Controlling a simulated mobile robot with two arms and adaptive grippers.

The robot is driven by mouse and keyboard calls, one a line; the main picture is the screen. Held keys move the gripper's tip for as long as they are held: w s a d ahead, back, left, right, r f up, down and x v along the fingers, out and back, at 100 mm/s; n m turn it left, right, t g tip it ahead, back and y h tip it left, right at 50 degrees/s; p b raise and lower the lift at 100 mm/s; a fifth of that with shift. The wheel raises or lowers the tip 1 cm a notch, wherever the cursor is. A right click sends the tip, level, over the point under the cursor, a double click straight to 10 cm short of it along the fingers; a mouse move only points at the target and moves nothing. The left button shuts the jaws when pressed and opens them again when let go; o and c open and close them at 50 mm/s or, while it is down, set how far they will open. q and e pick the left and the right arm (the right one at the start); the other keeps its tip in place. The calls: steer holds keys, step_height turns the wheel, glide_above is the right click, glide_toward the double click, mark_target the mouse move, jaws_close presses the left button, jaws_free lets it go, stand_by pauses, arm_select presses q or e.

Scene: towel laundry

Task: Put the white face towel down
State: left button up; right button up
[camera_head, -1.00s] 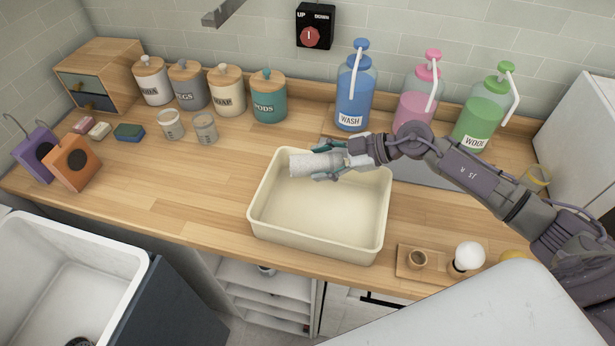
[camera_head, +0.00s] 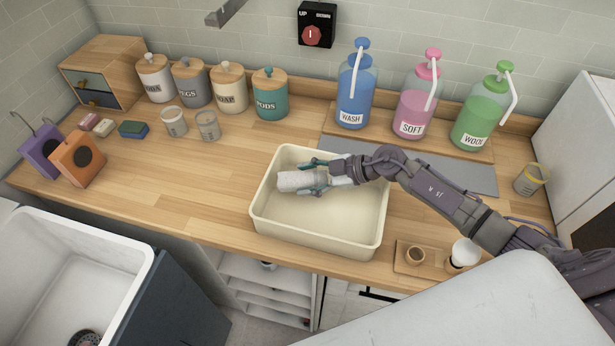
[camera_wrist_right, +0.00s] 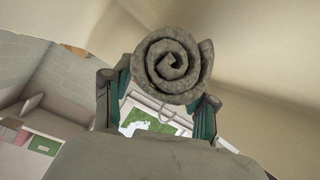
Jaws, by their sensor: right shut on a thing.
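The white face towel (camera_head: 296,181) is rolled up and held by my right gripper (camera_head: 318,179), which is shut on it. Its spiral end shows in the right wrist view (camera_wrist_right: 172,66), between the teal fingers. In the head view the towel lies sideways, inside the outline of the cream basin (camera_head: 318,236), toward its back left. Whether it touches the basin floor cannot be told. My left gripper is in neither view.
The basin stands on the wooden counter (camera_head: 210,190). Blue, pink and green bottles (camera_head: 355,90) stand behind. A small tray (camera_head: 410,266) with a cup is at the front right. A white sink (camera_head: 75,290) is at the lower left.

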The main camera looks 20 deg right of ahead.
steer(key=shift+f, duration=0.5)
steer(key=o, duration=1.1)
steer(key=shift+r, duration=0.15)
steer(key=shift+a+r+b+v, duration=0.15)
steer(key=shift+b+v, duration=0.3)
steer(key=shift+v, duration=1.65)
steer(key=shift+r+b+v, duration=0.15)
steer(key=shift+b+v, duration=0.25)
steer(key=shift+v, duration=1.7)
steer(key=shift+a+r+b+v, duration=0.15)
steer(key=shift+b+v, duration=0.3)
steer(key=shift+v, duration=1.65)
steer(key=shift+w+f, duration=0.1)
